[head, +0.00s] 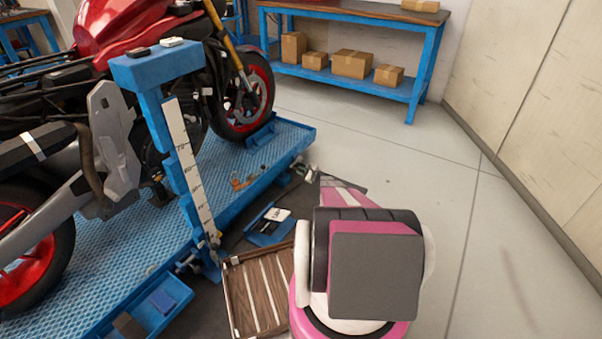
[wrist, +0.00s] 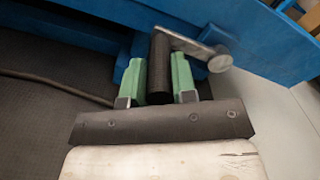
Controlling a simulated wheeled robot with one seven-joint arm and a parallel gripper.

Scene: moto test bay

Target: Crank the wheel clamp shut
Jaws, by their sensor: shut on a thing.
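In the wrist view my gripper (wrist: 160,65) has green-padded fingers shut on the crank's black cylindrical handle (wrist: 160,88), one pad on each side. A metal crank arm (wrist: 190,43) runs right from the handle to a round hub (wrist: 220,60) beside the blue lift frame. In the head view the crank's metal end (head: 304,171) shows at the platform's right edge; my arm hides the gripper. A blue block, seemingly the wheel clamp (head: 262,135), stands at the motorcycle's red-rimmed front wheel (head: 245,100). I cannot tell how closely it grips the tyre.
The blue lift platform (head: 115,265) carries the red motorcycle (head: 110,40). A blue post with a white scale (head: 190,165) rises from its near edge. A wooden slatted crate (head: 258,290) sits left of my arm. Floor is clear on the right, up to the wall (head: 545,110).

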